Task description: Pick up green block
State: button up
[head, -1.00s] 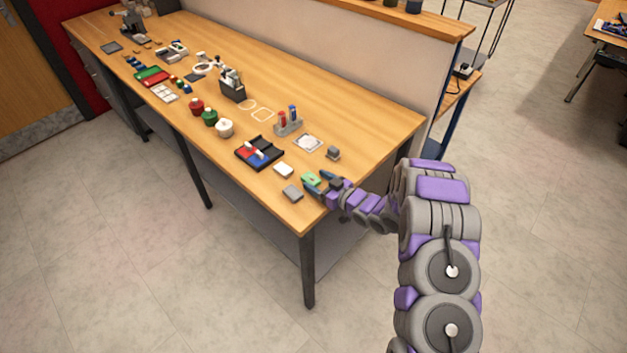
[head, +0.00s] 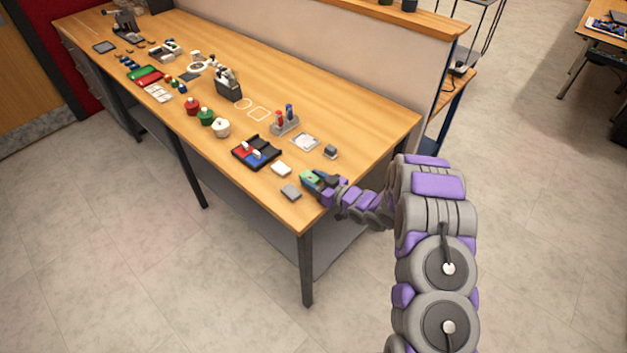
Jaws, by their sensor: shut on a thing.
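The green block (head: 309,177) is at the near right end of the wooden table (head: 345,110), in the head view. My gripper (head: 312,180) reaches in from the right and is shut on the green block, its dark fingers around it. The fingers hide part of the block. I cannot tell whether the block touches the tabletop or is slightly above it.
A white block (head: 281,168) and a grey block (head: 291,192) lie just left of my gripper. A tray with red and blue sections (head: 241,158) is farther left. A small dark grey block (head: 330,151) and a white square plate (head: 304,141) lie behind. The table's front edge is close.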

aim_at(312, 175)
jog(key=r, duration=0.1)
jog(key=s+r+p, duration=0.1)
jog(key=r, duration=0.1)
jog(key=shift+a+r, duration=0.1)
jog(key=shift+a, duration=0.1)
jog(key=s+a, duration=0.1)
jog(key=s, duration=0.3)
jog(key=s+a+r+p, duration=0.1)
jog(key=s+a, duration=0.1)
jog(key=s, duration=0.3)
jog(key=s+a+p, duration=0.1)
jog(key=s, duration=0.4)
jog(key=shift+s+a+r, duration=0.15)
jog(key=w+d+r+m+t+h, duration=0.2)
jog(key=w+d+r+m+h, duration=0.1)
jog(key=d, duration=0.5)
jog(key=w+d+r+m+t+h, duration=0.2)
jog(key=w+d+r+m+h, duration=0.2)
jog(key=d+r, duration=0.3)
jog(key=w+d+r+m+t+h, duration=0.2)
jog(key=w+d+r+h, duration=0.3)
jog(key=d, duration=0.4)
jog(key=shift+r+m+h, duration=0.15)
jog(key=shift+m+h, duration=0.25)
jog(key=shift+m, duration=0.3)
jog(key=shift+a, duration=0.2)
